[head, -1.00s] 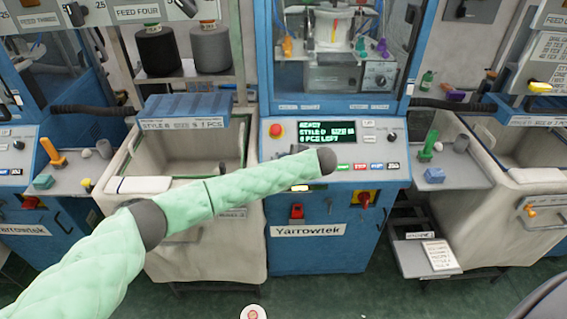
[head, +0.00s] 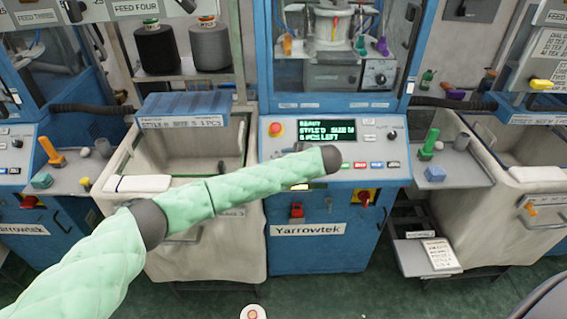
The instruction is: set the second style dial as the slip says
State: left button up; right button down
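The middle blue machine has a sloped control panel (head: 362,152) with a small black dial (head: 392,134) at its right. Its screen (head: 326,130) shows green text that seems to read ready, a style D line and a pieces-left line. I cannot tell which dial is the second style dial. A white printed slip (head: 440,253) lies on a low shelf at lower right, too small to read. My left arm, in a mint padded sleeve, crosses in front of the panel's lower left edge. Neither gripper's fingers show.
A red stop button (head: 276,129) sits left of the screen. Pale bins (head: 205,240) flank the machine. A grey side shelf (head: 455,168) at right holds a green peg (head: 430,143) and a blue block (head: 435,174). Another blue machine (head: 50,225) stands at far left.

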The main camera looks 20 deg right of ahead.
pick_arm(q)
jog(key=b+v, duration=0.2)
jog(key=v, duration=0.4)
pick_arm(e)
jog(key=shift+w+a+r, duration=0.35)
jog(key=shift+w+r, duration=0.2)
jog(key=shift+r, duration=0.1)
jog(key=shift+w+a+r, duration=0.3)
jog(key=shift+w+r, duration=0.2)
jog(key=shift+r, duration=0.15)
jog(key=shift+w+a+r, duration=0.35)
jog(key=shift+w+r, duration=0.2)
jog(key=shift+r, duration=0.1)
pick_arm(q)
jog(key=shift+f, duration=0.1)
